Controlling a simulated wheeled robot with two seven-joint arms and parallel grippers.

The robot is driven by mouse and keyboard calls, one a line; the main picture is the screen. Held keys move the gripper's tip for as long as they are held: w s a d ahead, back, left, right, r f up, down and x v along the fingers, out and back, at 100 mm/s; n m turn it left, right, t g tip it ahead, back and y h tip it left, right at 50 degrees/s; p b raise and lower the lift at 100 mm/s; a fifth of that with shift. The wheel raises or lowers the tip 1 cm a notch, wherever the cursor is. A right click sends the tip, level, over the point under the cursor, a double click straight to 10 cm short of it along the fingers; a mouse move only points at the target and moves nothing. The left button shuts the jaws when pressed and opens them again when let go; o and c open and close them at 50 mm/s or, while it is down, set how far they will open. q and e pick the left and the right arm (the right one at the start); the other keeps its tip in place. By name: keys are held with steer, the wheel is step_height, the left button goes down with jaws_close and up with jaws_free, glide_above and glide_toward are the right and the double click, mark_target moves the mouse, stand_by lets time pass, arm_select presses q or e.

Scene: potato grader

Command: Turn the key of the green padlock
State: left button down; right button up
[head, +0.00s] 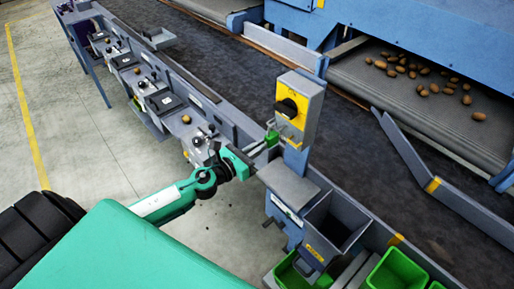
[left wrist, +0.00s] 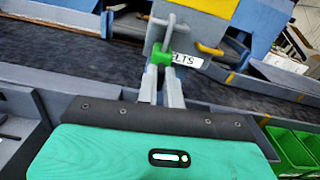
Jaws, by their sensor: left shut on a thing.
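The green padlock (head: 272,138) hangs by its shackle at the front of the yellow switch box (head: 299,108), low on its left side. In the left wrist view the padlock (left wrist: 161,56) is a small green block right at the fingertips. My left gripper (head: 258,147) reaches it from the front left. Its two grey fingers (left wrist: 161,70) are shut at the padlock's near end, on its key. The key is hidden or too small to make out, so its turn angle cannot be told. My right gripper is not in view.
The switch box has a black knob (head: 289,106) and stands on a blue-grey post beside the dark conveyor belt (head: 235,80). A grey hopper (head: 335,222) and green crates (head: 396,272) are to the right. A bench with several small stations (head: 165,100) runs left. Open floor (head: 90,120) lies left.

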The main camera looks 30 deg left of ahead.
arm_select(q)
steer(key=shift+a+f+n+p, duration=0.1)
steer(key=shift+n+p, duration=0.25)
steer(key=shift+n, duration=3.95)
steer(key=shift+a+n+p, duration=0.1)
steer(key=shift+n+p, duration=0.2)
steer(key=shift+n, duration=4)
steer(key=c, duration=1.5)
jaws_free()
steer(key=shift+c, duration=0.2)
